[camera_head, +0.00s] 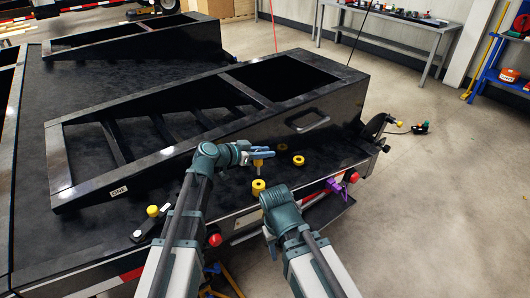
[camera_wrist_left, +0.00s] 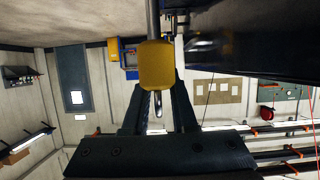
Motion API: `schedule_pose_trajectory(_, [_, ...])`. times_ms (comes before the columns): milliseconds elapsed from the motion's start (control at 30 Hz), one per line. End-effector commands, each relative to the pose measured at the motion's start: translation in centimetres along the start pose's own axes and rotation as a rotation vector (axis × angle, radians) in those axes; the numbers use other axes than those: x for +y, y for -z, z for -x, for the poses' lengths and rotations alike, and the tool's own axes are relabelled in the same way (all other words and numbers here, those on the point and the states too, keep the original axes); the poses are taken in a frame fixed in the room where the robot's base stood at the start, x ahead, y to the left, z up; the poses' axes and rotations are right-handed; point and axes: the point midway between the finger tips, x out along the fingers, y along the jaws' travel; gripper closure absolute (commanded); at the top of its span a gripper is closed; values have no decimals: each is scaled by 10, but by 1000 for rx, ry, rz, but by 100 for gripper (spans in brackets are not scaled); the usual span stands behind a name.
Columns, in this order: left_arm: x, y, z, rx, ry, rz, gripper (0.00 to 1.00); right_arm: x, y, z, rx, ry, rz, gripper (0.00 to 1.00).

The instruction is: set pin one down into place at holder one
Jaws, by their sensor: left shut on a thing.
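My left gripper (camera_head: 256,155) is shut on a pin with a yellow grip, held above the black trailer deck at the ramp's side. In the left wrist view the yellow grip of the pin (camera_wrist_left: 157,66) sits between the fingers, with a metal shaft running up out of the picture. A yellow ring (camera_head: 258,187) on the deck edge is just below the held pin, apart from it. Another yellow ring (camera_head: 299,160) lies to the right. I cannot tell which is holder one. My right arm's wrist shows, but its fingers are hidden.
The near black ramp (camera_head: 150,155), labelled ONE, stands close behind the left gripper. A yellow knob (camera_head: 152,211) is on the deck's left edge. A purple clamp (camera_head: 337,189) is at the right corner. The floor (camera_head: 440,200) to the right is mostly clear.

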Motion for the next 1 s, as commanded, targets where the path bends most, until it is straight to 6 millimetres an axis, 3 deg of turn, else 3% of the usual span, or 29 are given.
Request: schedule_pose_trajectory(1000, [-1, -48, -20, 0, 1, 0, 100, -5, 3, -52, 0, 0, 0, 50])
